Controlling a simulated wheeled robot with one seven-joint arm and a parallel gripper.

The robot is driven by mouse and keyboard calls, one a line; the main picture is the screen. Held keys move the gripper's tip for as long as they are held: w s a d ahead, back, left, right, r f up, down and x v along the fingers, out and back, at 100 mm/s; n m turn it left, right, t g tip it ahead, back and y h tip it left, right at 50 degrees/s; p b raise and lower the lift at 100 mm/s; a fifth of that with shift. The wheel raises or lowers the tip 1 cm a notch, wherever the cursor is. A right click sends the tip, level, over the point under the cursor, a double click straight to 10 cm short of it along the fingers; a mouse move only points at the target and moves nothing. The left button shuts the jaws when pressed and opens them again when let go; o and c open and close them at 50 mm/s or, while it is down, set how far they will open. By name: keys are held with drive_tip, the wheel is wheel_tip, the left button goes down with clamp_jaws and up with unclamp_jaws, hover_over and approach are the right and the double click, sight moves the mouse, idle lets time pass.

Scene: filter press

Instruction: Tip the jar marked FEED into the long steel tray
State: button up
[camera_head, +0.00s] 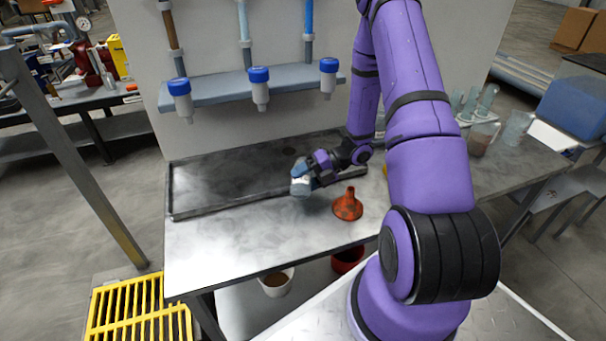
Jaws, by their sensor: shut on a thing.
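The long steel tray (215,185) lies along the back of the steel table, against the pale wall panel. My gripper (312,174) is at the tray's front edge, right of its middle, and is shut on a small pale jar with some blue on it (299,184). The jar looks roughly upright, at or just above the tray's front rim; I cannot tell if it touches. No marking on it can be read, and my fingers hide part of its right side. My purple arm covers the tray's right part.
A rusty-red funnel (348,206) stands on the table just right of the jar. Several glass vessels (482,138) stand at the right. A shelf (215,92) with three blue-capped bottles hangs above the tray. The table's front left (235,243) is clear.

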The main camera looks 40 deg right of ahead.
drive_tip(key=shift+r+y, duration=0.2)
drive_tip(key=shift+y, duration=0.1)
drive_tip(key=shift+w+d+f+m+g+y, duration=0.2)
drive_tip(key=shift+m+g+y, duration=0.1)
drive_tip(key=shift+m, duration=0.4)
drive_tip(key=shift+a+r+m+y, duration=0.15)
drive_tip(key=shift+r+m+y, duration=0.3)
drive_tip(key=shift+m+y, duration=0.05)
idle(0.8)
drive_tip(key=shift+r, duration=0.15)
